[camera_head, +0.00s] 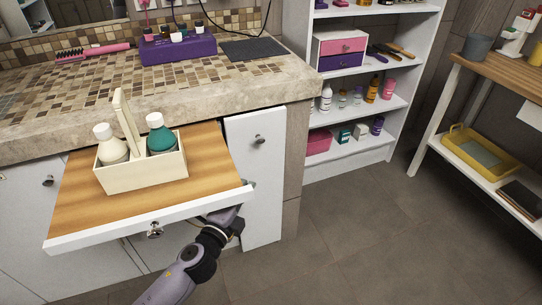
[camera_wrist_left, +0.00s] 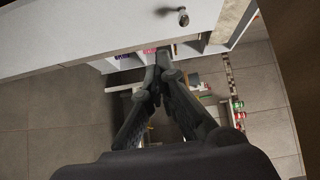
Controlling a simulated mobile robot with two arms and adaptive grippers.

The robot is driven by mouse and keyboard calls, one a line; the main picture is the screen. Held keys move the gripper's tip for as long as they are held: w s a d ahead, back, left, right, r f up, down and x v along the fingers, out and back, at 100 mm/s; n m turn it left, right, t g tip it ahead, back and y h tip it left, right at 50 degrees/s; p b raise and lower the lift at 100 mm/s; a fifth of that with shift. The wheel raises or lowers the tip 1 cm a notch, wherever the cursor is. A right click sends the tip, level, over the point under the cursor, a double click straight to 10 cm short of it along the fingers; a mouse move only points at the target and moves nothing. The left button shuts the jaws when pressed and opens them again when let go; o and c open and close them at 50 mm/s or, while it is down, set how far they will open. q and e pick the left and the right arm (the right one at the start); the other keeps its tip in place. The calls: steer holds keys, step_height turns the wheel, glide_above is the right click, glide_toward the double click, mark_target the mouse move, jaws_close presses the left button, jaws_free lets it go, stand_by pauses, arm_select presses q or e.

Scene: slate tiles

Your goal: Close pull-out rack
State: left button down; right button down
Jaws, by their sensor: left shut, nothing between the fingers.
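The pull-out rack (camera_head: 75,205) is a wood-topped board with a white front and a round knob (camera_head: 154,231). It stands pulled out from under the counter in the head view. A cream caddy (camera_head: 143,172) with a white-capped bottle (camera_head: 112,148) and a green bottle (camera_head: 160,138) sits on it. My left gripper (camera_head: 248,186) is at the front right corner of the rack; the rack's front partly hides it, and I cannot tell if they touch. In the left wrist view its fingers (camera_wrist_left: 160,58) are together and empty, near a white panel (camera_wrist_left: 90,32). My right gripper is out of view.
A narrow white cabinet front (camera_head: 258,190) with a knob is right of the rack. The tiled counter (camera_head: 210,75) is above. White shelves (camera_head: 355,150) and a wooden side table (camera_head: 500,75) stand to the right. The grey floor (camera_head: 370,240) between them is clear.

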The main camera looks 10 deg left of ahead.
arm_select(q)
glide_toward(265, 145)
steer(key=w+d, duration=0.2)
steer(key=d, duration=0.1)
steer(key=shift+w+a+m+b, duration=0.3)
steer(key=shift+w+a+b, duration=0.2)
steer(key=shift+w+a, duration=0.75)
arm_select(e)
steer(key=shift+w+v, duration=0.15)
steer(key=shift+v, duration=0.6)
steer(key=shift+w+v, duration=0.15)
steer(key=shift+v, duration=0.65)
arm_select(q)
steer(key=shift+d, duration=0.15)
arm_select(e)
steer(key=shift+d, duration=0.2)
arm_select(q)
steer(key=shift+w, duration=0.1)
